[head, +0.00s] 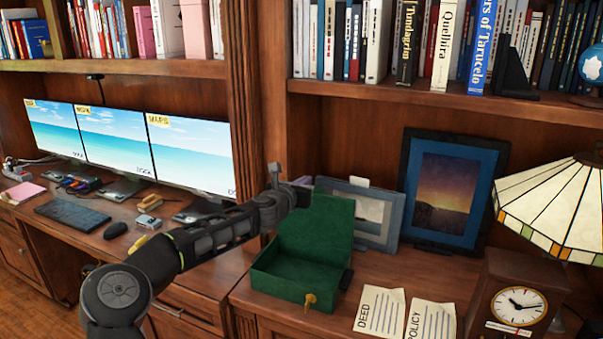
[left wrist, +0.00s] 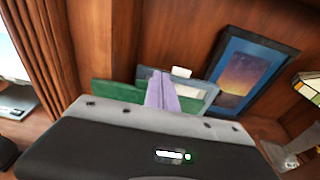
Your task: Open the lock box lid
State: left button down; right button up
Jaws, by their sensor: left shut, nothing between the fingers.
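A green lock box (head: 285,283) stands on the wooden shelf top, with a brass key (head: 310,302) at its front. Its green lid (head: 318,222) stands raised at the back, so the inside shows and looks empty. My left gripper (head: 303,182) is at the lid's upper left edge. Its fingers are partly hidden behind the arm and lid. In the left wrist view the purple-grey fingers (left wrist: 162,92) are together with nothing between them, and the green lid (left wrist: 118,92) shows just beyond them. I cannot tell whether they touch it. My right gripper is not in view.
Grey and dark picture frames (head: 450,190) lean behind the box. Deed and policy papers (head: 380,312), a wooden clock (head: 515,300) and a stained-glass lamp (head: 555,205) are to the right. Monitors (head: 190,150) and a keyboard (head: 72,214) are on the left desk.

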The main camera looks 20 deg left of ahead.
pick_arm(q)
jog(key=r, duration=0.1)
jog(key=s+r, duration=0.1)
jog(key=r, duration=0.1)
jog(key=s+r, duration=0.1)
jog(key=r, duration=0.1)
dwell(0.3)
